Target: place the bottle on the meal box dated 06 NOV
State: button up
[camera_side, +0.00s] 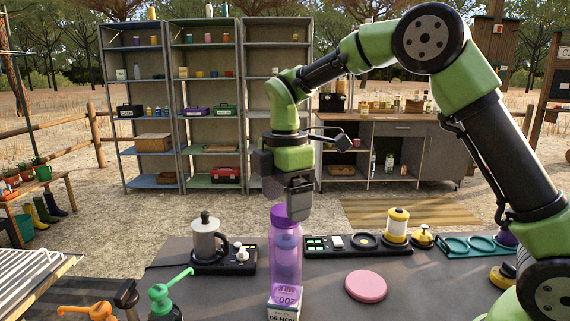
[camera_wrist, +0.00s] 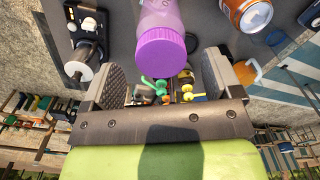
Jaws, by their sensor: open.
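A translucent purple bottle (camera_side: 286,252) with a purple cap stands upright near the front of the dark table in the side view. A small pale box (camera_side: 284,312) printed with 06 NOV is at its foot, cut by the lower edge. The bottle's base overlaps the box's top in the picture; I cannot tell for certain whether it rests on it. My gripper (camera_side: 300,193) is just above the cap, pointing down. In the wrist view the bottle's cap (camera_wrist: 165,53) is between the two spread fingers (camera_wrist: 160,82), with gaps either side. The box does not show there.
A pink disc (camera_side: 366,286) lies right of the bottle. A yellow lantern (camera_side: 397,225) and dark trays line the back edge. The wrist view shows an orange can (camera_wrist: 247,12).

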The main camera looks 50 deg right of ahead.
notch_tip(320, 180, up, 8)
jog(key=s+r+m+t+y, duration=0.1)
jog(key=s+r+m+t, duration=0.25)
jog(key=s+m, duration=0.45)
jog(key=s+f+m+t+y, duration=0.1)
jog(key=s+f+m+t, duration=0.2)
jog(key=s+m, duration=0.7)
jog(key=shift+s+a+f+m+t, duration=0.3)
jog(key=shift+s+t, duration=0.05)
jog(key=shift+s, duration=0.85)
